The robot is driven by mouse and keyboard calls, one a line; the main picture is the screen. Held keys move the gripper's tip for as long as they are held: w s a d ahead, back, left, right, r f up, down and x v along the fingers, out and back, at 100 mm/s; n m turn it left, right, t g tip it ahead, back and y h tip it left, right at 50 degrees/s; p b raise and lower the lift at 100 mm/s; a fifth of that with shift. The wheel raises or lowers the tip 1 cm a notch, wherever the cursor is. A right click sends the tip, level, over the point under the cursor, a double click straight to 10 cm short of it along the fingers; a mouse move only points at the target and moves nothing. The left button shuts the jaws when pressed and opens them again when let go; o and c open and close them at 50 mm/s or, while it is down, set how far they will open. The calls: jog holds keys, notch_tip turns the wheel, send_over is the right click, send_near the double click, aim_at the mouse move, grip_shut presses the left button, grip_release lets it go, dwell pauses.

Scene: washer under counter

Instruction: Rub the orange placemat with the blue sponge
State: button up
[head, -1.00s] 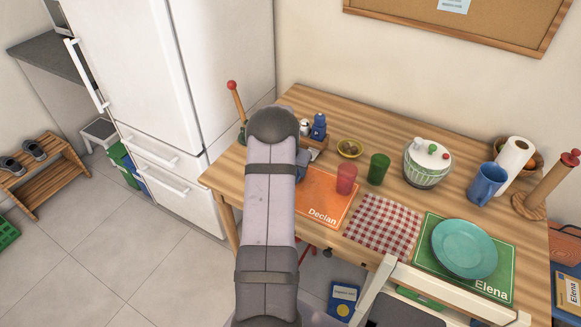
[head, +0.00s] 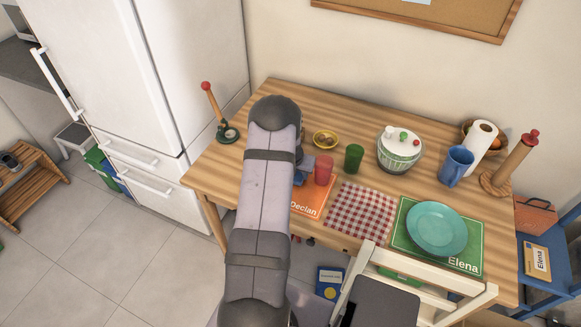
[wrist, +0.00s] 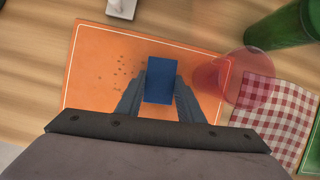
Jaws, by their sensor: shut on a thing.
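The orange placemat (head: 312,197) lies on the wooden table, partly hidden by my arm in the head view. It fills much of the wrist view (wrist: 105,55), with a patch of small dark specks left of centre. My gripper (wrist: 161,88) is shut on the blue sponge (wrist: 159,82) and holds it over the middle of the placemat, right of the specks. I cannot tell whether the sponge touches the mat. In the head view my arm hides most of the gripper and sponge.
A translucent red cup (head: 323,170) stands at the placemat's right edge, close to the gripper. A red checked cloth (head: 361,211) and a green placemat with a teal plate (head: 437,228) lie to the right.

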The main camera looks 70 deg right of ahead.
jog(key=shift+s, duration=0.55)
jog(key=shift+s+r+p, duration=0.15)
jog(key=shift+r+p, duration=0.1)
jog(key=shift+p, duration=0.35)
notch_tip(320, 180, up, 2)
jog(key=shift+r+p, duration=0.15)
jog(key=shift+p, duration=0.65)
notch_tip(320, 180, up, 5)
jog(key=p, duration=0.6)
jog(key=shift+r, duration=0.2)
jog(key=shift+w, duration=0.2)
